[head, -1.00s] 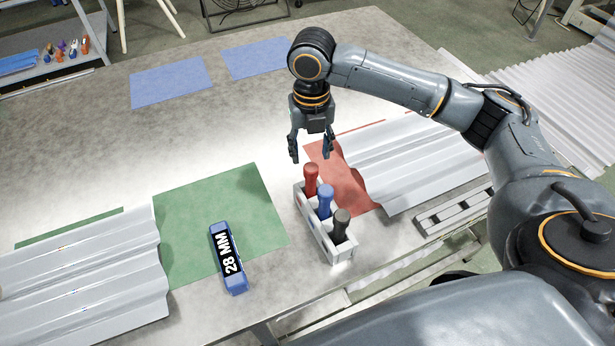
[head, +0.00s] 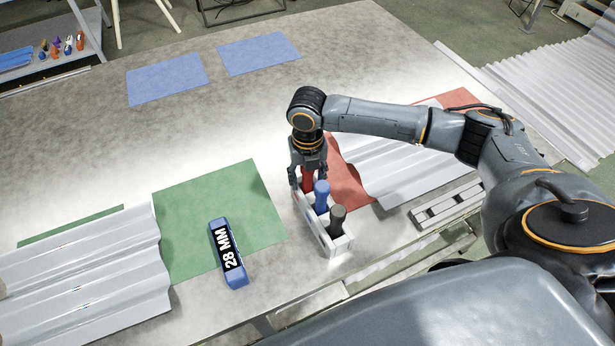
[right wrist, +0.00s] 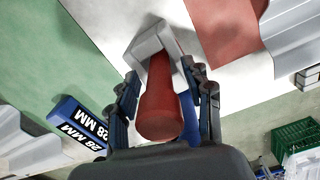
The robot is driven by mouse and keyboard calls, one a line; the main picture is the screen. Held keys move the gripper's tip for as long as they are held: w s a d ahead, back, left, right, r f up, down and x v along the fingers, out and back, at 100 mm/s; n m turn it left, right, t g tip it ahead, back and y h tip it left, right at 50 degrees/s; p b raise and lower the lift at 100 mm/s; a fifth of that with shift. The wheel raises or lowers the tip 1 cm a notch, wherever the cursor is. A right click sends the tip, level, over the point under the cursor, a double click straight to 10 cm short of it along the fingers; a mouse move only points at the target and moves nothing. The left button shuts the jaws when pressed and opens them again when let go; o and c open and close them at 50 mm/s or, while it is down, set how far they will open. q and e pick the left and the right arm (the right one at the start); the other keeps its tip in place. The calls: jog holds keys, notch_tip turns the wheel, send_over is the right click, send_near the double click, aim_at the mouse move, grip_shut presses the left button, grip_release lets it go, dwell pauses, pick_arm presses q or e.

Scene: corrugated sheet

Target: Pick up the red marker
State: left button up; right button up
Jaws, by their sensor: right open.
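The red marker (head: 308,181) stands upright in the far slot of a light grey holder (head: 341,246), partly hidden by my gripper in the head view. In the right wrist view the red marker (right wrist: 160,102) stands between the two fingers. My right gripper (head: 308,186) is open and lowered around the marker's top, a finger on each side. A blue marker (head: 322,194) and a dark grey marker (head: 337,217) stand in the same holder, nearer the table's front edge. My left gripper is not in view.
A blue block marked 28 MM (head: 228,253) lies left of the holder. Green mats (head: 215,205) and corrugated sheets (head: 80,265) lie at left. A red mat (head: 350,175) and another sheet (head: 405,165) lie close at right. The table's middle is clear.

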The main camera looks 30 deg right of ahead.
jog(key=shift+c, duration=0.2)
grip_shut()
jog(key=shift+r, duration=0.1)
